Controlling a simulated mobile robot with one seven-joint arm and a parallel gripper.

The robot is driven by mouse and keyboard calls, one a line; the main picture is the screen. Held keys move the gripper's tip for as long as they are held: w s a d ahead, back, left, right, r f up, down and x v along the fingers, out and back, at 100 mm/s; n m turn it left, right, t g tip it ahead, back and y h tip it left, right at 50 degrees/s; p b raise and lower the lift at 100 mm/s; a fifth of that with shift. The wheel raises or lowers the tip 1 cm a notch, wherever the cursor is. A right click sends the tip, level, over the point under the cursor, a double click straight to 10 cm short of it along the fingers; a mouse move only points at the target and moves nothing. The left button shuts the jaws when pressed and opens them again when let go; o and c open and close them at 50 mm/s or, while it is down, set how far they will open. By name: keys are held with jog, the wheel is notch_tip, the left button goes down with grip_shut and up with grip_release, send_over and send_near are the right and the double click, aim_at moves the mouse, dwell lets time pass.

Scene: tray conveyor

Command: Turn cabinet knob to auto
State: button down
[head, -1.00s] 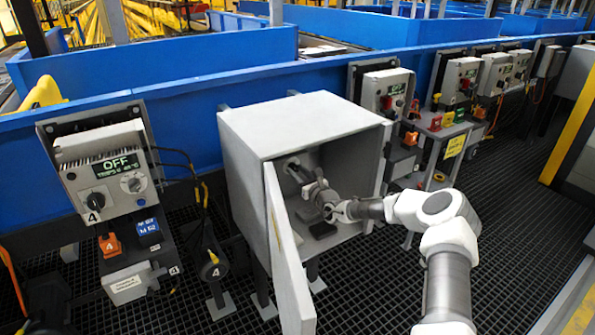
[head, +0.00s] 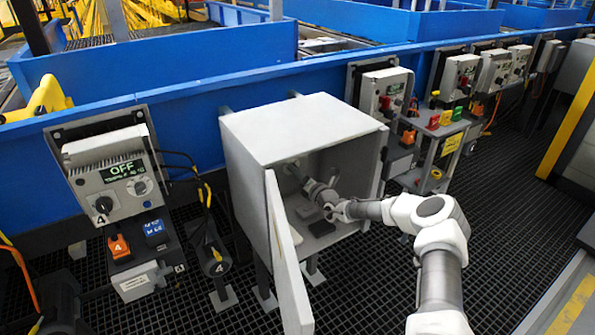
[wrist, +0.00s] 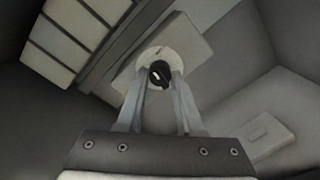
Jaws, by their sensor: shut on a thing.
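The grey cabinet (head: 300,122) stands in the middle of the head view with its door (head: 288,262) swung open toward me. In the wrist view a black knob (wrist: 158,74) with a light mark sits on a round pale dial plate (wrist: 163,56). My gripper (wrist: 160,82) has its two fingers on either side of the knob, shut on it. The dial's lettering cannot be read.
In the wrist view a ribbed panel (wrist: 75,42) is at upper left and a flat box (wrist: 265,135) at lower right. The open door is close to my arm's left. A control box reading OFF (head: 118,178) stands left of the cabinet.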

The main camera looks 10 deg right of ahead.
jog(key=shift+m, duration=3.4)
jog(key=c, duration=0.6)
grip_release()
jog(key=shift+o, duration=0.2)
jog(key=p+v, duration=0.3)
jog(key=v, duration=1.4)
jog(key=shift+d+r, duration=0.15)
jog(key=shift+d, duration=0.15)
